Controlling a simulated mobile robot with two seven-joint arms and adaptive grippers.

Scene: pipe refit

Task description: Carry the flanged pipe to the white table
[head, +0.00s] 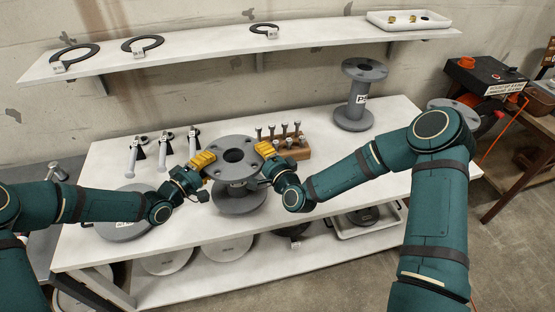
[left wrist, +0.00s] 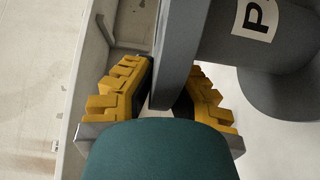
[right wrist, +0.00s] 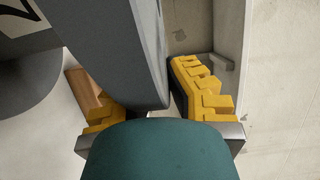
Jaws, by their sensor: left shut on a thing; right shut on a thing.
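The grey flanged pipe (head: 237,174) stands upright over the white table (head: 330,122), between my two grippers. Its round top flange has a dark bore and bolt holes. My left gripper (head: 207,161) is shut on the left edge of the top flange; in the left wrist view the flange (left wrist: 177,50) runs between the yellow fingers. My right gripper (head: 265,153) is shut on the right edge; in the right wrist view the flange (right wrist: 120,50) sits between the fingers. I cannot tell whether the bottom flange touches the table.
A second grey flanged pipe (head: 357,97) stands at the table's back right. A wooden block (head: 300,154) with bolts is close right of the held pipe. Several tools (head: 165,150) lie left, and a grey disc (head: 112,230) front left. A wall shelf (head: 210,52) hangs above.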

